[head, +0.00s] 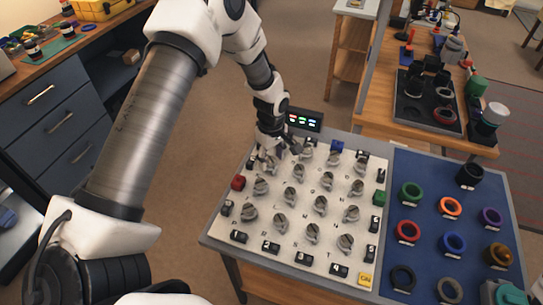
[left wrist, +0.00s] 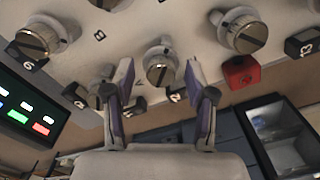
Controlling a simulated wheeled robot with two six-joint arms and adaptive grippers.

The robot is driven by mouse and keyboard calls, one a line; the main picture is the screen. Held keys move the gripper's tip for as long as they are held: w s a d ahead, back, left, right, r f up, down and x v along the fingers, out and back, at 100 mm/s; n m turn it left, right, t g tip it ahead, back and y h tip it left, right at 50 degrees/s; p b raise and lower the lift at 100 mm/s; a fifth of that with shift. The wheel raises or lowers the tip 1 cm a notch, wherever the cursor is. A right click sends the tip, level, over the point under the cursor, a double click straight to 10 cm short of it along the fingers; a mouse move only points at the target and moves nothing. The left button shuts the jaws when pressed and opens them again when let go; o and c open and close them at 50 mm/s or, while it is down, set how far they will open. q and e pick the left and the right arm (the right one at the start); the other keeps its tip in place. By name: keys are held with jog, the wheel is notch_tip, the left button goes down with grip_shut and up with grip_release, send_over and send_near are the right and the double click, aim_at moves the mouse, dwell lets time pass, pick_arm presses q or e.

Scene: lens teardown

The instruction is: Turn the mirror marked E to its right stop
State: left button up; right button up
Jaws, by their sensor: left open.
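The white board (head: 232,213) carries rows of grey knob-like mirrors with small letter marks. I cannot make out which is marked E. My left gripper (head: 277,155) is over the board's far left corner, hiding part of what lies under it. In the left wrist view the gripper (left wrist: 160,75) is open, with a slotted silver mirror knob (left wrist: 160,68) between its fingertips in the picture. I cannot tell if the fingers touch it. Other knobs stand to its left (left wrist: 36,40) and right (left wrist: 243,34). My right gripper is not in view.
Black numbered blocks, a red block (head: 238,182), a blue block (head: 337,146) and a green block (head: 379,198) line the board's edges. A small lit display (head: 304,120) stands behind it. The blue mat (head: 430,250) at right holds several coloured rings.

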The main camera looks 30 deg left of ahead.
pick_arm(q)
jog(key=shift+s, duration=0.1)
grip_shut()
jog(key=m+p, duration=0.1)
jog(key=m, duration=0.2)
jog(key=shift+r+m, duration=0.1)
jog(key=shift+m, duration=0.2)
jog(key=m+p, duration=0.1)
jog(key=m, duration=0.3)
jog(key=shift+m, duration=0.3)
jog(key=m, duration=0.9)
jog(key=shift+s+m, duration=0.1)
jog(key=shift+m, duration=0.3)
